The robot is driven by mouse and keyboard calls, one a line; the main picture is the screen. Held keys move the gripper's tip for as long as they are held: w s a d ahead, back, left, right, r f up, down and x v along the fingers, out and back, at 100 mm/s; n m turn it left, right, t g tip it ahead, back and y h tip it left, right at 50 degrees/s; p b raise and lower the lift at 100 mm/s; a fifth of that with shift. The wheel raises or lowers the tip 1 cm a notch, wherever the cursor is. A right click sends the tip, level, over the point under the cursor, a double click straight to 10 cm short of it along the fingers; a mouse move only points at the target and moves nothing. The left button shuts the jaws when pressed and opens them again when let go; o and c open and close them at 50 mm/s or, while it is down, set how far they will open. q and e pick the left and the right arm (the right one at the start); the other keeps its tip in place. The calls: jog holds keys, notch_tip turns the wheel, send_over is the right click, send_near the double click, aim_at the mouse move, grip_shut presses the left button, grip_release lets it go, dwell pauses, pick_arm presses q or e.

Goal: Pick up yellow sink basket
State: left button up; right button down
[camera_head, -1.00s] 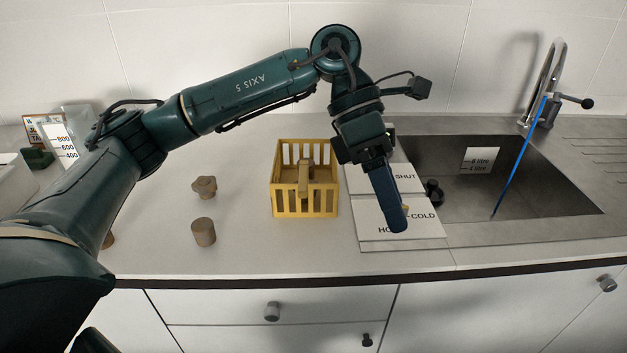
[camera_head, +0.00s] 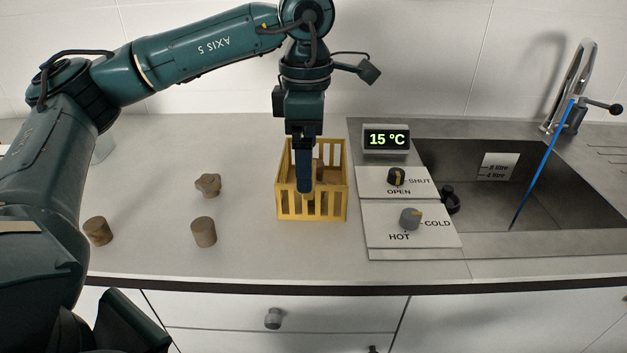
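The yellow sink basket (camera_head: 338,205), a slatted open-topped box, stands upright on the counter left of the control panel. A tan-brown upright piece (camera_head: 320,171) shows inside it, partly hidden by my gripper. My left gripper (camera_head: 305,190) points down at the basket, its blue fingers overlapping the basket's inside in the picture. The fingers are seen edge-on, so I cannot tell whether they are open or shut, or whether they touch the piece. My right gripper is not in view.
Brown stoppers (camera_head: 204,232) and a knobbed one (camera_head: 208,185) stand left of the basket. Right are a panel with two knobs (camera_head: 410,218), a 15 °C display (camera_head: 386,140) and the sink (camera_head: 530,190) with blue water running from the tap (camera_head: 575,90).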

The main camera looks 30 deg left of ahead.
pick_arm(q)
notch_tip(320, 180, down, 5)
jog(key=shift+d+f+p, duration=0.1)
jog(key=shift+d+p, duration=0.05)
jog(key=shift+p, duration=0.15)
jog(key=shift+w, duration=0.1)
jog(key=c, duration=1.2)
